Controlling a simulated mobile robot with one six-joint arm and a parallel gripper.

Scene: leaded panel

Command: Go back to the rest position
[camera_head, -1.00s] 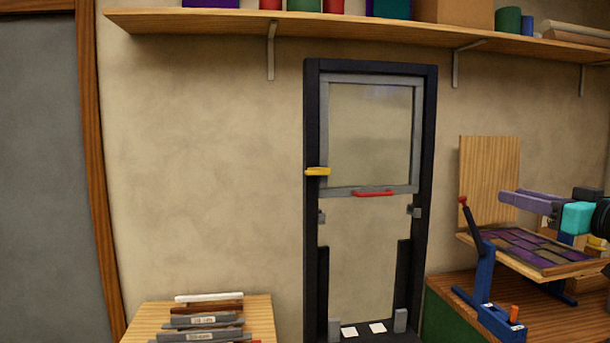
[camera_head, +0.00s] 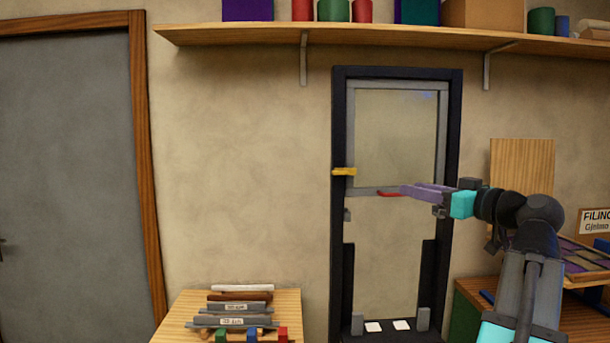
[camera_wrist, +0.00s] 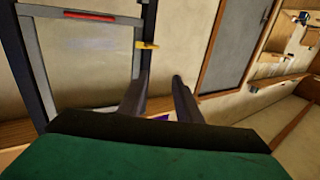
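My gripper (camera_head: 405,190) reaches in from the right, in front of the tall dark frame (camera_head: 340,250). Its two purple fingers look level and point left. In the wrist view the fingers (camera_wrist: 159,86) stand apart with nothing held between them. The grey-edged glazed panel (camera_head: 444,130) fills the upper part of the frame. Its red handle (camera_head: 388,194) is partly behind the fingertips in the head view. In the wrist view the red handle (camera_wrist: 90,16) is well away from the fingers. A yellow latch (camera_head: 344,171) sits on the frame's left side.
A small wooden table (camera_head: 180,325) at lower left holds several stacked bars and coloured blocks. A shelf (camera_head: 230,36) with boxes and cans runs above. A bench (camera_head: 580,318) with a partly hidden work stand is at right. A grey door (camera_head: 70,180) is at far left.

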